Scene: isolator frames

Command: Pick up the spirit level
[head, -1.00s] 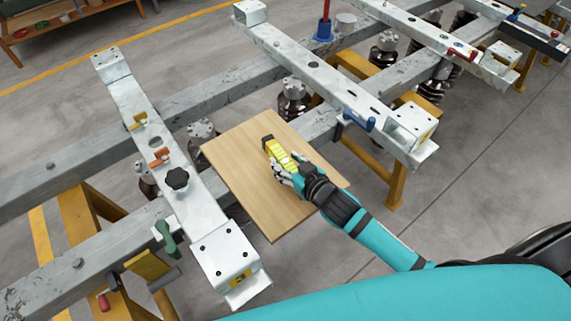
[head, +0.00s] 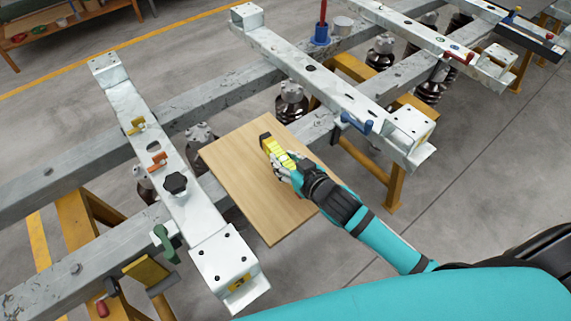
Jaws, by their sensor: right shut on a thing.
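The spirit level (head: 272,146) is a short yellow bar with a dark end. It is over the wooden board (head: 243,178), its dark end pointing up and left. My right gripper (head: 284,163) is shut on the spirit level near its lower right end, and its fingers hide that part. I cannot tell whether the level touches the board or is just above it. My left gripper is not in view.
Grey steel beams with white crossbars (head: 150,140) stand on both sides of the board. The left crossbar carries a black knob (head: 175,183) and a green handle (head: 166,244). A blue clamp (head: 356,122) sits on the right crossbar. Open floor (head: 480,190) lies to the right.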

